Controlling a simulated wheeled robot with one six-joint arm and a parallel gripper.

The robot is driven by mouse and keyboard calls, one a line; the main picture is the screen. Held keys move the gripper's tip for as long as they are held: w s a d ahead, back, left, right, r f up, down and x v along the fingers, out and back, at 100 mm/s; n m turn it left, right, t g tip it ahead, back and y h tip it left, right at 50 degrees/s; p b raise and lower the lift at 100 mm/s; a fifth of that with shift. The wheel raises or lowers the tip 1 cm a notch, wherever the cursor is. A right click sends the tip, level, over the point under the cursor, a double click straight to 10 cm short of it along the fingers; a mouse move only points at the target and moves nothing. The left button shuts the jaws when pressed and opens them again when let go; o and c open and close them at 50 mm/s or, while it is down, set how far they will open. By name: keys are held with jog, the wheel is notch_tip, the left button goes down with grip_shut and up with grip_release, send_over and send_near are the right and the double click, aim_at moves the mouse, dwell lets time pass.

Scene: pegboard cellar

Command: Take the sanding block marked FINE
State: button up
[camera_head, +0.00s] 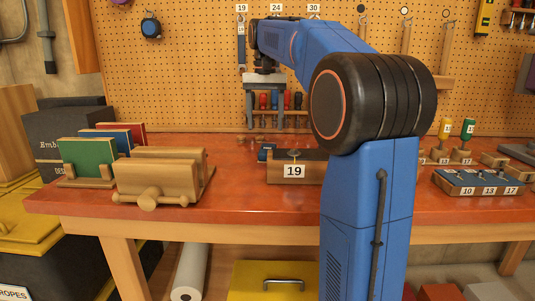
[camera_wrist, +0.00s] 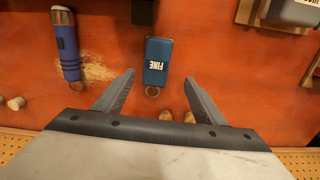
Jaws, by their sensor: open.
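The sanding block marked FINE (camera_wrist: 157,55) is a small dark blue block with white lettering and a metal ring at its near end. It lies on the red-brown bench top in the wrist view, ahead of and between my fingers. My gripper (camera_wrist: 159,78) is open and empty, with one finger to each side of the block's near end; I see no contact. In the head view my gripper (camera_head: 263,108) hangs pointing down over the back of the bench. A small blue item (camera_head: 266,152) below it is probably the same block.
A blue and grey cylinder (camera_wrist: 66,45) with a ring lies left of the block. A wooden holder labelled 19 (camera_head: 294,172) stands at the bench's middle. Pegs (camera_wrist: 165,115) and the pegboard (camera_head: 190,60) are close behind. Wooden racks with coloured panels (camera_head: 86,160) stand left.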

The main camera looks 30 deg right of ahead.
aim_at(268, 148)
notch_tip(268, 148, down, 2)
jog(key=shift+f, duration=0.2)
jog(key=shift+s+d+f, duration=0.15)
jog(key=shift+s+f, duration=0.05)
jog(key=shift+f, duration=1.15)
jog(key=shift+s+d+f, duration=0.1)
jog(key=shift+s+f, duration=0.05)
jog(key=shift+f, duration=1.15)
jog(key=c, duration=1.2)
